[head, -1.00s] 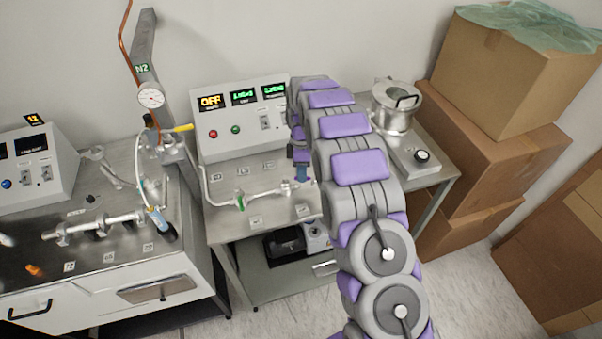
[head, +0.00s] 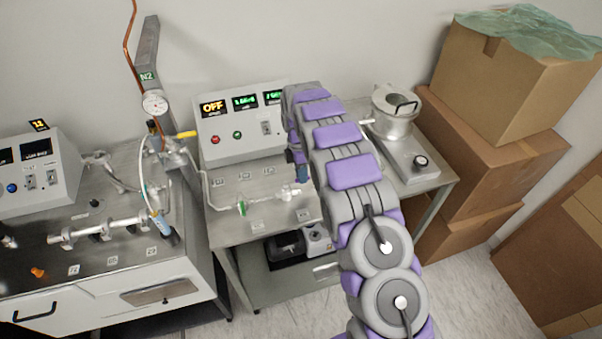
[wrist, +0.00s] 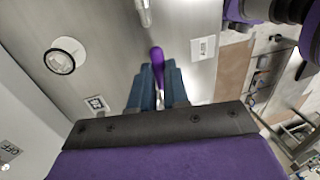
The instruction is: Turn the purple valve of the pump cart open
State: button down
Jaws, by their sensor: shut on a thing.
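The purple valve (wrist: 156,55) shows in the wrist view as a slim, rounded purple handle between the two blue fingers of my gripper (wrist: 158,72). The fingers are shut on it, and its tip sticks out beyond them. In the head view one blue finger of my gripper (head: 302,172) shows beside my arm, low over the pump cart (head: 228,222). My arm hides the valve there. A metal pipe with a green clamp (head: 241,208) runs along the cart top towards my gripper.
A control box (head: 240,145) reading OFF stands at the back of the cart. A metal pot (head: 397,108) stands to the right of my arm. A bench (head: 100,235) with pipe fittings is at left. Cardboard boxes (head: 490,150) are stacked at right.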

jog(key=shift+w+r, duration=0.1)
jog(key=shift+w, duration=0.1)
jog(key=c, duration=1.2)
grip_release()
jog(key=shift+o, duration=0.5)
jog(key=shift+s, duration=0.1)
jog(key=w+r+p, duration=0.1)
jog(key=r+p, duration=0.1)
jog(key=r, duration=0.6)
jog(key=w+a+r+p, duration=0.1)
jog(key=w+r+p, duration=0.1)
jog(key=r, duration=0.6)
jog(key=shift+w+r+p, duration=0.2)
jog(key=shift+r+p, duration=0.2)
jog(key=shift+p, duration=0.35)
